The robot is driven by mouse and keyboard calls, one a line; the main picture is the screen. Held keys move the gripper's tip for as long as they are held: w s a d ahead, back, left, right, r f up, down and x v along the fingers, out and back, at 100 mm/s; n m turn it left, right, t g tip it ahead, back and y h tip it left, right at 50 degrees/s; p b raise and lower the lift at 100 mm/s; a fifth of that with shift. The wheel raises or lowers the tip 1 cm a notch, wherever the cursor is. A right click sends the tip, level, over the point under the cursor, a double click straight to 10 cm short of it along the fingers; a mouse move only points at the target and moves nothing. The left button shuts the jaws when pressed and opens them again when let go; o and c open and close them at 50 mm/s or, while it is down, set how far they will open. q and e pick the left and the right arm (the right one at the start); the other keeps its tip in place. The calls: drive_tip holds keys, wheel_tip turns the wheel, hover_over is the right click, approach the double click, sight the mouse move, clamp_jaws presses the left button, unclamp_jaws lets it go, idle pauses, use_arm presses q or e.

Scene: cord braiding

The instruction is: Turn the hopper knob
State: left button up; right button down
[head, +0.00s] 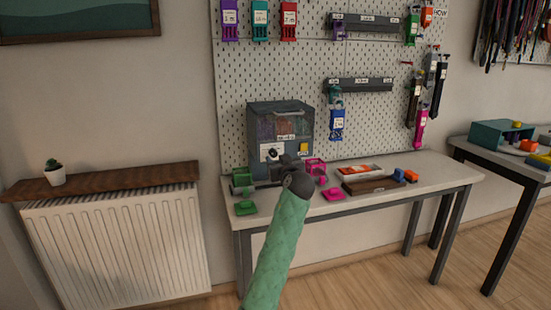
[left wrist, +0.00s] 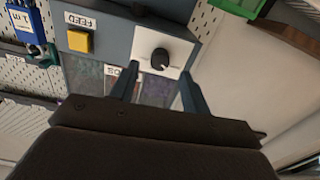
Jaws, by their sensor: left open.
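The hopper (head: 282,115) is a grey box with clear windows showing coloured contents, standing on the table at the pegboard. Its black knob (left wrist: 160,58) sits on a white dial plate in the left wrist view; it also shows small on the hopper's front in the head view (head: 271,153). My left gripper (head: 284,162) is in front of the hopper's lower front. In the left wrist view its two dark fingers (left wrist: 158,74) are open and empty, one on either side of the knob's line. Whether they touch the knob I cannot tell. My right gripper is not in view.
A yellow FEED button (left wrist: 80,41) is beside the knob plate. A tray (head: 362,172) and small blocks lie farther right. The table's front edge is mostly clear.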

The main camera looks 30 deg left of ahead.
sight(274, 154)
use_arm(q)
drive_tip(key=shift+x, duration=1.8)
drive_tip(key=shift+c, duration=0.5)
